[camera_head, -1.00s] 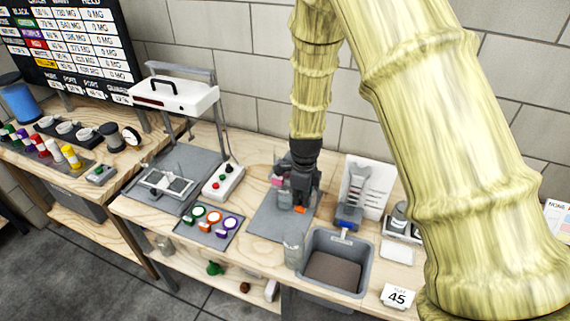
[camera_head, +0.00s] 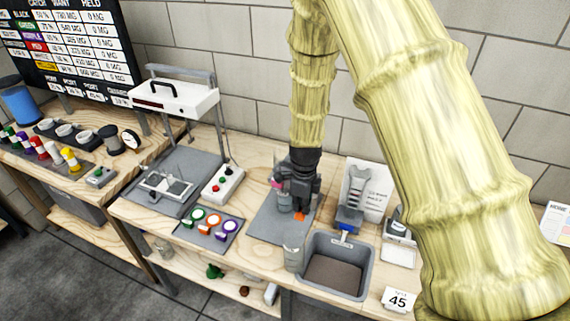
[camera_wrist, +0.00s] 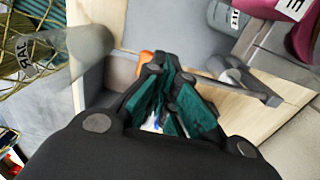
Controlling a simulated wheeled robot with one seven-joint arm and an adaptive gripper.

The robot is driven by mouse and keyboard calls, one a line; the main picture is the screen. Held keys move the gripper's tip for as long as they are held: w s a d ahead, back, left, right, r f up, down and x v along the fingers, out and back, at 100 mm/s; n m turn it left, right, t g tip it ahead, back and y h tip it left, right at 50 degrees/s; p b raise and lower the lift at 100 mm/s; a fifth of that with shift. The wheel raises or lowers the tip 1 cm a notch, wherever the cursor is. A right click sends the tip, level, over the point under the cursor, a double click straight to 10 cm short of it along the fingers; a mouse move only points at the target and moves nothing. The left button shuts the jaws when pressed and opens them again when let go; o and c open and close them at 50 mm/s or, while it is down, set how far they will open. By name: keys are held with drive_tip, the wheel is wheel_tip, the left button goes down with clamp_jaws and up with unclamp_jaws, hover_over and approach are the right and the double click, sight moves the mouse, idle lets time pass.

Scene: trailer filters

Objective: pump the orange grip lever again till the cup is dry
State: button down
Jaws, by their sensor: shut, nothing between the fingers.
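The orange grip of the lever (camera_head: 299,216) shows just below my gripper (camera_head: 301,207) in the head view. In the wrist view a small piece of the orange grip (camera_wrist: 149,62) shows beyond my fingertips (camera_wrist: 166,62), partly hidden by them. My gripper is shut with nothing between its green-padded fingers. It is at the lever, but I cannot tell if it touches. The pump body is mostly hidden behind my gripper. A grey labelled vessel (camera_wrist: 226,16) stands at the top of the wrist view; I cannot tell if it is the cup, nor see any liquid level.
A grey basin (camera_head: 368,262) with dark contents and a clear jar (camera_head: 293,257) stand in front of my gripper. A blue-based stand (camera_head: 348,219) is to the right. Three coloured rings on a tray (camera_head: 233,242) lie left. A pink object (camera_wrist: 302,38) is at the wrist view's right.

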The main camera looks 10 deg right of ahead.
drive_tip(key=shift+r+p, duration=2.15)
drive_tip(key=shift+r, duration=0.9)
wheel_tip(320, 180, up, 5)
drive_tip(key=p, duration=0.3)
drive_tip(key=shift+f, duration=0.1)
